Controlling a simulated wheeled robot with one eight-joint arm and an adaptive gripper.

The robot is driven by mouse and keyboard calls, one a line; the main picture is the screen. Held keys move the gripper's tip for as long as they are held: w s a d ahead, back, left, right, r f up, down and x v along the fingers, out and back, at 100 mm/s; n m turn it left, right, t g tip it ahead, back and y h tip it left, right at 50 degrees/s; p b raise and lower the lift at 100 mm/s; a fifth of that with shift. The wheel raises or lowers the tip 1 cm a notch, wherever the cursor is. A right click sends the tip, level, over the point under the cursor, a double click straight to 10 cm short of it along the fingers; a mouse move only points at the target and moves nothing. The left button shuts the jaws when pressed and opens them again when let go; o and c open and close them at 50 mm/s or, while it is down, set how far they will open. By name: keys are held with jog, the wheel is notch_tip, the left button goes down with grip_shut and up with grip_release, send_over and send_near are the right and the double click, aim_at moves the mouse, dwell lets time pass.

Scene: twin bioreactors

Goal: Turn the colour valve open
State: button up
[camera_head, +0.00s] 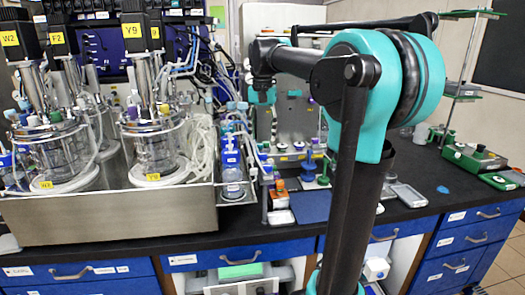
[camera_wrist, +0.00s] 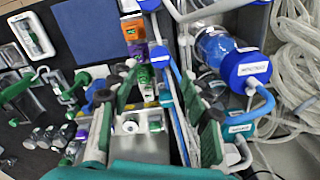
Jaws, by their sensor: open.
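My gripper (camera_wrist: 160,84) shows in the wrist view with its two dark green-padded fingers spread apart, and nothing is held between them. In the head view, the teal end of my arm (camera_head: 262,96) hangs over the back of the bench, and the fingertips are too small to make out. I cannot tell which part is the colour valve. An orange-topped piece (camera_head: 279,186) also shows in the head view.
Two glass bioreactors (camera_head: 55,150) (camera_head: 155,145) stand in a steel tray (camera_head: 115,215) at left. A blue-capped bottle (camera_wrist: 215,52) and clear tubing (camera_wrist: 298,65) crowd the gripper's right side. A blue mat (camera_wrist: 90,28) lies beyond. Green equipment (camera_head: 474,158) stands at right.

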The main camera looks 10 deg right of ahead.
aim_at(263, 154)
notch_tip(263, 154, down, 6)
jog(key=shift+f, duration=0.25)
grip_shut()
dwell(0.4)
